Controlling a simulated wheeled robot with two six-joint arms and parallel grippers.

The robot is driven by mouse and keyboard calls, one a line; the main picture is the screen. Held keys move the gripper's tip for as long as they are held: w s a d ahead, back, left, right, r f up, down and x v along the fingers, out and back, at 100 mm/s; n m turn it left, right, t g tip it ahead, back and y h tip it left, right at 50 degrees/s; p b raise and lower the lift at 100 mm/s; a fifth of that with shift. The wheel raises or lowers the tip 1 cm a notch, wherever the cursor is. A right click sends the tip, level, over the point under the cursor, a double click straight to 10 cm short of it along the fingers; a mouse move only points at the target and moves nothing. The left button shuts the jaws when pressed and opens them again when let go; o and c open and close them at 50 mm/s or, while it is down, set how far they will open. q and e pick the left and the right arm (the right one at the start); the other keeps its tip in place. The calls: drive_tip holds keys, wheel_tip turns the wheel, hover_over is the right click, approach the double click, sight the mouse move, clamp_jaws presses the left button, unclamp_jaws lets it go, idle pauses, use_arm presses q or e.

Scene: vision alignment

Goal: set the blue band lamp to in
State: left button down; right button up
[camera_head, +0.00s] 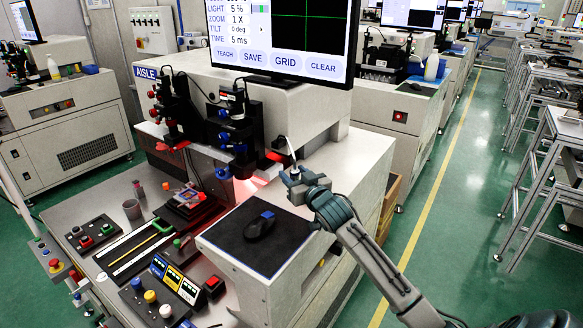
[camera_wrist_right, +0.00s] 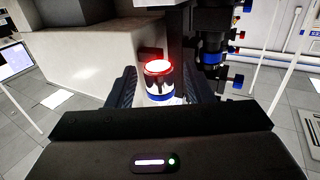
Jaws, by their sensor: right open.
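The blue band lamp (camera_wrist_right: 158,80) shows in the right wrist view as a short dark and silvery cylinder with a glowing red top and a blue band near its bottom. It stands upright between the two dark fingers of my right gripper, which is open. I cannot tell whether either finger touches it. In the head view my right gripper (camera_head: 292,179) is beside the machine's right optical column, above the front corner of the white housing. The lamp is hard to make out there; a pinkish glow (camera_head: 245,188) shows left of the gripper. My left gripper is not in view.
A monitor (camera_head: 285,40) hangs above the machine. Blue-knobbed optics (camera_head: 232,125) stand left of my right gripper. A black mat (camera_head: 285,240) with a mouse (camera_head: 260,226) lies below it. Button boxes (camera_head: 160,300) stand at the front left.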

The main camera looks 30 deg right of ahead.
drive_tip(key=shift+w, duration=0.9)
drive_tip(key=shift+c, duration=0.2)
clamp_jaws()
